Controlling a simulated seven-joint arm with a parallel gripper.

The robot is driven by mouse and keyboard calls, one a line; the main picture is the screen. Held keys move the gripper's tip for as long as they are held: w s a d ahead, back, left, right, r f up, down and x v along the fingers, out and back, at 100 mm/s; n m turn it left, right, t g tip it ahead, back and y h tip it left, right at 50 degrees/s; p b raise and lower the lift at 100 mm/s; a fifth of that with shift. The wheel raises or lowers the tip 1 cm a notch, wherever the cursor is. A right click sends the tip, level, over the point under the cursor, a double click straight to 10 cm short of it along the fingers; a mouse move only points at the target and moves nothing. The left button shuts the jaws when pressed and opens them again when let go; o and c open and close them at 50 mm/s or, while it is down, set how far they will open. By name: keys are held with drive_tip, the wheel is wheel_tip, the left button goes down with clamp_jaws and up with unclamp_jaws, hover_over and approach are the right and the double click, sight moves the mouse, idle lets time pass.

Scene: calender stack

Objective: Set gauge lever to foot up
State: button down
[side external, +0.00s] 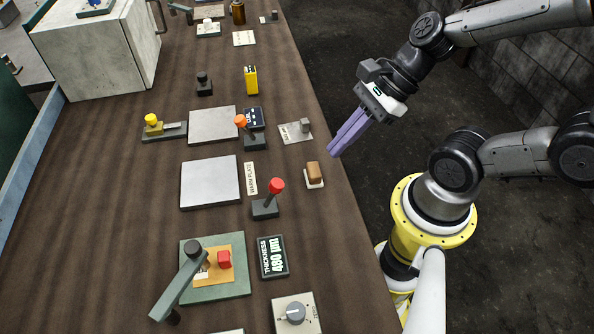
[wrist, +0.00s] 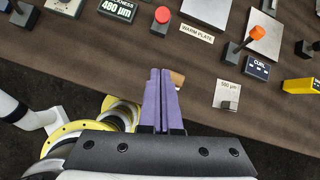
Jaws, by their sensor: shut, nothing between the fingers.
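The thickness gauge has a green base (side external: 242,286) with an orange sheet and a red block (side external: 224,259) on it, and a grey-green arm (side external: 180,284) slanting across its left side. Its display (side external: 273,257) reads 480 µm; it also shows cut off in the wrist view (wrist: 117,9). A lever with a red knob (side external: 276,185) on a dark base stands just above the display, tilted slightly right; its knob shows in the wrist view (wrist: 162,15). I cannot tell for certain which part is the gauge lever. My gripper (side external: 334,152) is shut and empty, above the table's right edge, apart from everything.
A lever with an orange knob (side external: 241,121) and a yellow-knobbed slider (side external: 153,122) stand farther up the table. A dial (side external: 292,313) is nearest the bottom.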

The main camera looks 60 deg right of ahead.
sight(280, 180)
drive_tip(key=x, duration=0.8)
drive_tip(key=shift+s, duration=0.1)
drive_tip(key=shift+w+a+r, duration=0.2)
drive_tip(key=shift+a, duration=0.2)
drive_tip(key=shift+w+a+r, duration=0.2)
drive_tip(key=shift+w+a, duration=0.05)
drive_tip(key=shift+a, duration=0.1)
drive_tip(key=shift+w+a+r, duration=0.2)
drive_tip(key=shift+a, duration=0.2)
drive_tip(key=shift+w+a+r, duration=0.2)
drive_tip(key=shift+w+a, duration=0.05)
drive_tip(key=shift+a, duration=0.15)
drive_tip(key=shift+w+a+r+g+h, duration=0.45)
drive_tip(key=shift+g+h, duration=0.15)
drive_tip(key=shift+g, duration=0.1)
drive_tip(key=shift+w+a+r+g+h, duration=0.35)
drive_tip(key=shift+w+a+g+h, duration=0.05)
drive_tip(key=shift+a+g+h, duration=0.1)
drive_tip(key=shift+w+a+r, duration=0.2)
drive_tip(key=shift+w+a, duration=0.25)
drive_tip(key=shift+w+a+r, duration=0.2)
drive_tip(key=shift+w+a, duration=0.2)
drive_tip(key=shift+w, duration=0.05)
drive_tip(key=shift+w+a, duration=0.85)
drive_tip(key=shift+w, duration=0.05)
